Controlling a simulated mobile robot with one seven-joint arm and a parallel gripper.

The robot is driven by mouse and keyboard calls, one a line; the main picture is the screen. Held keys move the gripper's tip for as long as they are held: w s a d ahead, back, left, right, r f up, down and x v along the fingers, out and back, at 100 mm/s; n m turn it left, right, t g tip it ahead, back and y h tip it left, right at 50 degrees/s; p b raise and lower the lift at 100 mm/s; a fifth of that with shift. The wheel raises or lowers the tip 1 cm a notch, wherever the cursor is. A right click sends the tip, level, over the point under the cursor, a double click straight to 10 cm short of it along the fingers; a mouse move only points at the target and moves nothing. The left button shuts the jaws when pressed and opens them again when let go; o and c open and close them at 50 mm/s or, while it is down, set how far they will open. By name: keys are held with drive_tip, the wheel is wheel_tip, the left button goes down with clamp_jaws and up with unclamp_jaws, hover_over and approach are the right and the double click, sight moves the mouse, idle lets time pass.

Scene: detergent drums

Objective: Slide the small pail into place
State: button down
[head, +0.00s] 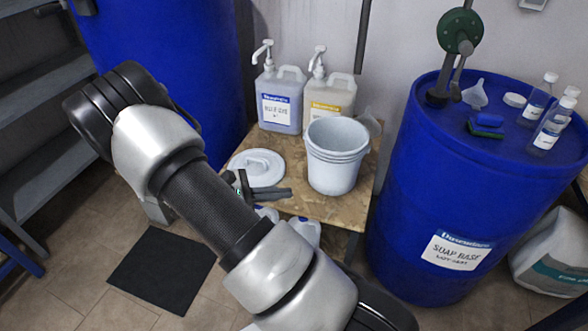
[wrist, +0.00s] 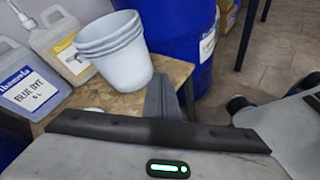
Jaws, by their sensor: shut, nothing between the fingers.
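The small pail (head: 336,160) is a pale grey-white bucket, seemingly several nested together by the stacked rims. It stands upright on a small wooden table (head: 318,208), near the table's right side. It also shows in the wrist view (wrist: 115,52), at upper left. My gripper (head: 288,192) is shut and empty, low over the table's front, just left of the pail. In the wrist view my gripper's fingers (wrist: 162,98) point toward the table edge, to the right of the pail. I cannot tell whether the fingertips touch the pail.
A white lid (head: 257,165) lies left of the gripper. Two pump jugs, one blue-labelled (head: 279,100) and one yellow-labelled (head: 327,95), stand behind the pail. A blue drum (head: 440,190) stands close on the right; another (head: 160,60) is behind left.

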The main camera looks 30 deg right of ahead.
drive_tip(key=w+d+f+n+t+h, duration=0.2)
drive_tip(key=w+f+n+t+h, duration=0.15)
drive_tip(key=f+n+t, duration=0.55)
drive_tip(key=g, duration=0.2)
approach(314, 178)
drive_tip(key=shift+n, duration=0.3)
drive_tip(key=x, duration=0.6)
drive_tip(key=shift+d+r+b, duration=0.15)
drive_tip(key=shift+d+b, duration=0.1)
drive_tip(key=shift+b, duration=0.05)
drive_tip(key=shift+d, duration=0.1)
drive_tip(key=b+x, duration=0.1)
drive_tip(key=x, duration=0.2)
drive_tip(key=shift+w+d, duration=0.1)
drive_tip(key=shift+d, duration=0.15)
drive_tip(key=shift+a, duration=0.15)
drive_tip(key=shift+a, duration=0.3)
drive_tip(key=v, duration=0.6)
drive_tip(key=p+v, duration=0.1)
drive_tip(key=v, duration=0.6)
drive_tip(key=shift+s, duration=0.3)
